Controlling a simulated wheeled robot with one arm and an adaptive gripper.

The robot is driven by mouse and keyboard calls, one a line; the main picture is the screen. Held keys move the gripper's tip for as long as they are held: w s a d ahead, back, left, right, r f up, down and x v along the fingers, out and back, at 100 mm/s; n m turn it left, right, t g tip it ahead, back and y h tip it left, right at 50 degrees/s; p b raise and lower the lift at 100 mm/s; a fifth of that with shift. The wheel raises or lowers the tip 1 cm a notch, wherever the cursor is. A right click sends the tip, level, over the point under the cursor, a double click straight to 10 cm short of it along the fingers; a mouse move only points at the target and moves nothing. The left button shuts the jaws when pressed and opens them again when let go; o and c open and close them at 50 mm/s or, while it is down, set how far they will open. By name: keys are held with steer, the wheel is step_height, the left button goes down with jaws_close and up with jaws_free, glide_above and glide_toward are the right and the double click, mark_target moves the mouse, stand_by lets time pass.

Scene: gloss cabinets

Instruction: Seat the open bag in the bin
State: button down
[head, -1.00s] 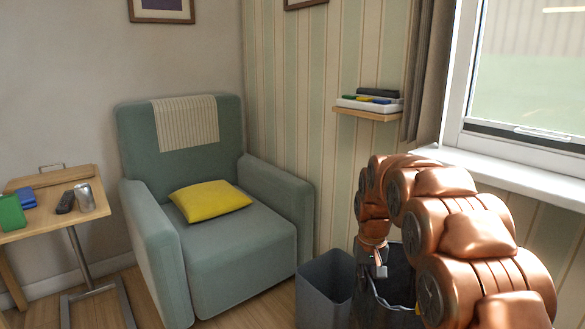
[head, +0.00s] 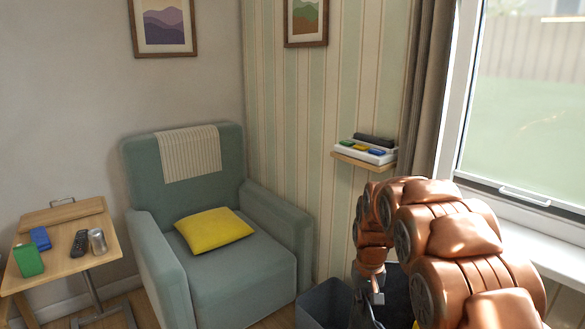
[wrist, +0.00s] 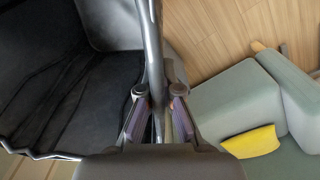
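The open bag (head: 397,292) is dark and shows at the bottom of the head view, partly behind my arm. In the wrist view the bag (wrist: 60,85) fills the left side, its mouth open and its creased black inside visible. My gripper (wrist: 158,92) has its fingers on either side of the bag's edge and looks shut on it. In the head view my gripper (head: 371,291) is low beside the bag. The grey bin (head: 325,303) is just left of the bag, its lower part cut off by the frame. Whether bag and bin touch is unclear.
A teal armchair (head: 215,264) with a yellow cushion (head: 213,231) stands left of the bin. A wooden side table (head: 64,240) holds small items at far left. A wall shelf (head: 362,163) is above the bin, and a window sill (head: 545,250) is at right.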

step_height(320, 180, up, 9)
steer(key=s+p, duration=0.1)
steer(key=p, duration=1)
steer(key=shift+s+d+p, duration=0.15)
steer(key=shift+d+p, duration=0.1)
steer(key=shift+p, duration=0.05)
steer(key=shift+f, duration=0.15)
